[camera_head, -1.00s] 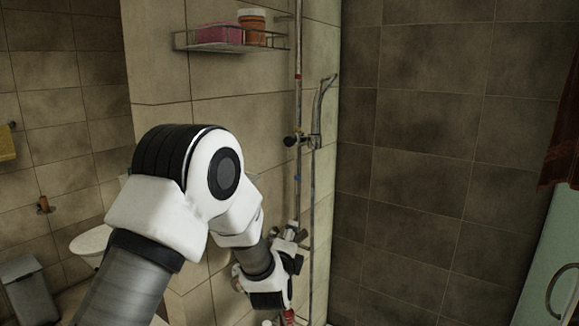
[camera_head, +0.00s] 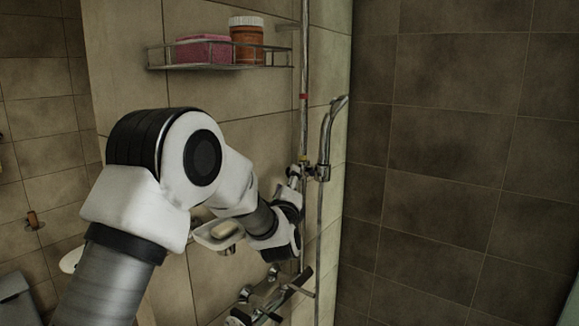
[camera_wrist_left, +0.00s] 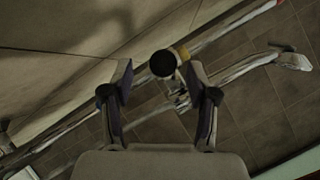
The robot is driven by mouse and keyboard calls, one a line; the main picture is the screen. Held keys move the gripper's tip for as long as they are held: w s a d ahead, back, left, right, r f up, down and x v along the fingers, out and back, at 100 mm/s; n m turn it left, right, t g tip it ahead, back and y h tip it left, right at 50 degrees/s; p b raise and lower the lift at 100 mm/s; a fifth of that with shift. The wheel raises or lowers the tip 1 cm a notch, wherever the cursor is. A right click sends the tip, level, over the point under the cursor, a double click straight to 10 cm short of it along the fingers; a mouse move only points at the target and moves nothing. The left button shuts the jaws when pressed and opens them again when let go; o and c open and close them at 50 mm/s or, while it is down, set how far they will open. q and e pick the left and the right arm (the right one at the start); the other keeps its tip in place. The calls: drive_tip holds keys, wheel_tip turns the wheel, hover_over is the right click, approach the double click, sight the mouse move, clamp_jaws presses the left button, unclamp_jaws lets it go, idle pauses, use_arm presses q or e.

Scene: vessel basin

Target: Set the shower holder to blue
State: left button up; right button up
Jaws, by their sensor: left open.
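The shower holder (camera_head: 320,172) sits on the vertical rail (camera_head: 305,60) and carries the hand shower (camera_head: 333,115). A red mark (camera_head: 304,97) is on the rail above the holder. My right gripper is out of view.
A wire shelf (camera_head: 215,63) with a pink box (camera_head: 204,49) and an orange jar (camera_head: 247,42) is on the wall above. A soap dish (camera_head: 222,234) and a mixer tap (camera_head: 265,298) are below. A tiled wall (camera_head: 460,140) stands to the right.

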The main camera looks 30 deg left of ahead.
sight(288, 172)
use_arm(q)
drive_tip(key=shift+w+a+r+p, duration=0.3)
drive_tip(key=shift+w+r+p, duration=0.15)
drive_tip(key=shift+w+r, duration=0.15)
drive_tip(key=shift+w+a+r+p, duration=0.25)
drive_tip(key=shift+w+r+p, duration=0.2)
drive_tip(key=shift+w+r, duration=0.15)
drive_tip(key=shift+w+a+f, duration=0.3)
drive_tip(key=shift+w+f, duration=0.45)
drive_tip(key=shift+w, duration=0.1)
drive_tip(key=shift+c, duration=0.8)
drive_tip(key=shift+w+d+f, duration=0.1)
drive_tip(key=shift+w, duration=0.15)
drive_tip(key=c, duration=0.5)
clamp_jaws()
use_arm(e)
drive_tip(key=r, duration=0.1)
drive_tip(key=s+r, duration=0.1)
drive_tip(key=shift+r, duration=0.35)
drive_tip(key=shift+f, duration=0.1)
